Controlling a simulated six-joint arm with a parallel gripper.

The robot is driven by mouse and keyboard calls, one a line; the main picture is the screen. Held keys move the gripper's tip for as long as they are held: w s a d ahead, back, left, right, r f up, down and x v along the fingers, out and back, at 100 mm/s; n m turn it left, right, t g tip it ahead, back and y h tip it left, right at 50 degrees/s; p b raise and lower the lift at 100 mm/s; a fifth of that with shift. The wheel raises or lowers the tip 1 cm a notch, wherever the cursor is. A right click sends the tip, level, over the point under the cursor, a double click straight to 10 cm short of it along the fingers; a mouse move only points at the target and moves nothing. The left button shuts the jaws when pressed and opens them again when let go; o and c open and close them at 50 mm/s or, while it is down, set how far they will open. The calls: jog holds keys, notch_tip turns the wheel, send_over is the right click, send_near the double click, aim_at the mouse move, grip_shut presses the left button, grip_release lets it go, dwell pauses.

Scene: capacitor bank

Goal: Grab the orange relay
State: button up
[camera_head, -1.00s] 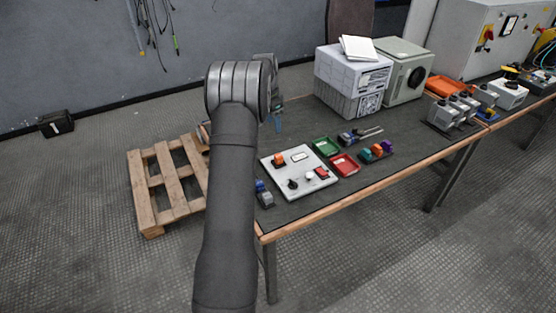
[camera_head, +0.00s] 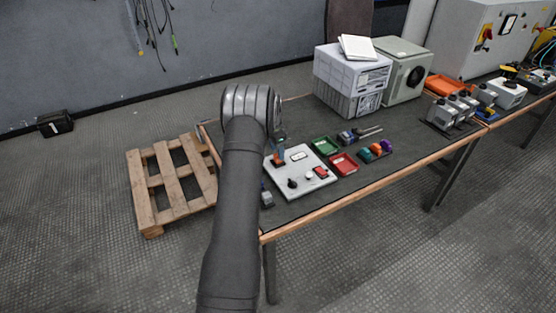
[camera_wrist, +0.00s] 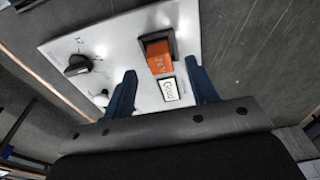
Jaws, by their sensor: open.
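The orange relay (camera_wrist: 159,60) sits upright in a dark socket on the white panel (camera_wrist: 120,45). It also shows at the panel's upper left in the head view (camera_head: 278,161), partly covered by my gripper. My gripper's two blue fingers are open (camera_wrist: 161,68), with their tips to the left and right of the relay in the wrist view. Nothing is held between them. I cannot tell whether either finger touches the relay. In the head view the gripper (camera_head: 280,146) is mostly hidden behind my arm.
The panel also carries a small label (camera_wrist: 170,90), a black knob (camera_wrist: 77,65), a white knob (camera_wrist: 101,98) and a red switch (camera_head: 320,172).

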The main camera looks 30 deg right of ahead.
notch_tip(320, 180, down, 3)
jog(key=shift+d+f, duration=0.1)
jog(key=shift+d, duration=0.05)
grip_shut()
